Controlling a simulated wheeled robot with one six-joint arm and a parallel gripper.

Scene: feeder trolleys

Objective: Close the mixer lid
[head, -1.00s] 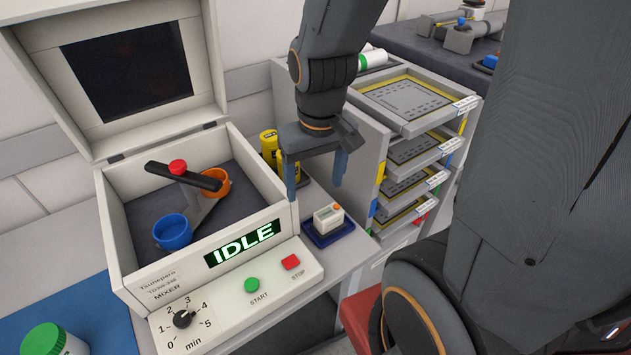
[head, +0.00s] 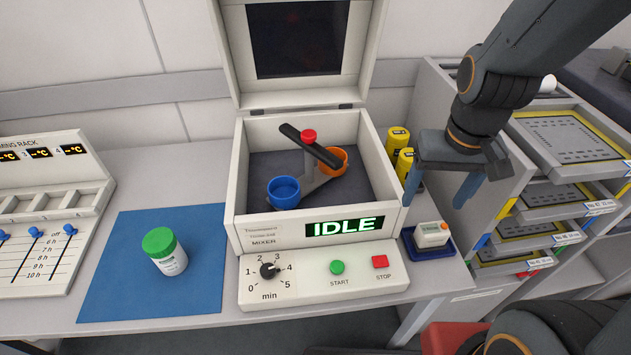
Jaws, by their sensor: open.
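The mixer (head: 250,238) stands on the bench in the middle of the head view, and its display reads IDLE. Its lid (head: 232,62) is raised upright at the back, with a dark window in it. Inside the mixer are a blue cup (head: 284,194), an orange cup (head: 335,163) and a dark bar with a red knob (head: 308,136). My gripper (head: 436,196) is open and empty. It points down to the right of the mixer, above a small white device, apart from the lid.
A white jar with a green cap (head: 166,252) stands on a blue mat (head: 110,272) at left. Yellow containers (head: 398,143) stand right of the mixer. The white device (head: 431,235) sits in a blue tray. A tray shelf (head: 517,160) is at right.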

